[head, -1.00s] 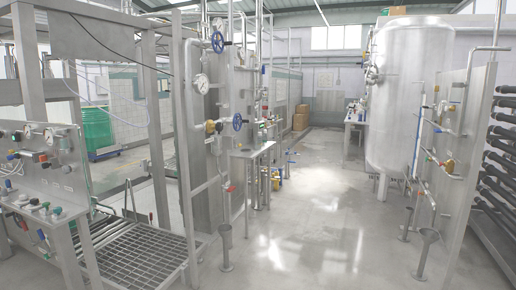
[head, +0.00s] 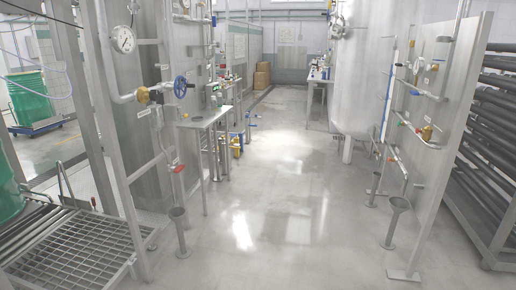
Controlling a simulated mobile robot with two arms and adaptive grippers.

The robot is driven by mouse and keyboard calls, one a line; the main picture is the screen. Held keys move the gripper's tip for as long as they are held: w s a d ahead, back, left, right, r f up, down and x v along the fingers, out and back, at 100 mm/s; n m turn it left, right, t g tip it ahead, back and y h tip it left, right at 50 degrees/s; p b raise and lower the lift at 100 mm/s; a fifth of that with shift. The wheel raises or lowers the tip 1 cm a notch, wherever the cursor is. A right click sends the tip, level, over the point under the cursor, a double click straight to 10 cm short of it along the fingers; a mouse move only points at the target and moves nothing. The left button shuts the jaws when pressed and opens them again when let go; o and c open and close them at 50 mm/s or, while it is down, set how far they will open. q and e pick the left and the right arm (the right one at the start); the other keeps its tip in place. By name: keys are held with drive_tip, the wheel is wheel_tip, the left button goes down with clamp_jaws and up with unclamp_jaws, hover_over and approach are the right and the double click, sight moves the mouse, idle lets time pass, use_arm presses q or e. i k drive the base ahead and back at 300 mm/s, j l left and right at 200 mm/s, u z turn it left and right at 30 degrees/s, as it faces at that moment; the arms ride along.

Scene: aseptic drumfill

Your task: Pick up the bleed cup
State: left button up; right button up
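I cannot make out a bleed cup for certain in the head view. A small steel side table (head: 205,117) stands beside the left pipe panel, with small items (head: 217,97) at its back that are too small to identify. A farther bench (head: 320,78) by the tank also carries small items that I cannot tell apart. Neither of my grippers is in view.
A grating (head: 75,252) lies at lower left. The big tank (head: 372,70) is behind right. The middle aisle floor is clear.

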sight(211, 111)
drive_tip(key=i, duration=1.9)
drive_tip(key=i+l+u, duration=0.1)
drive_tip(key=i, duration=0.9)
drive_tip(key=i+l, duration=0.1)
drive_tip(key=i, duration=0.85)
drive_tip(key=i+l, duration=0.1)
drive_tip(key=i, duration=0.85)
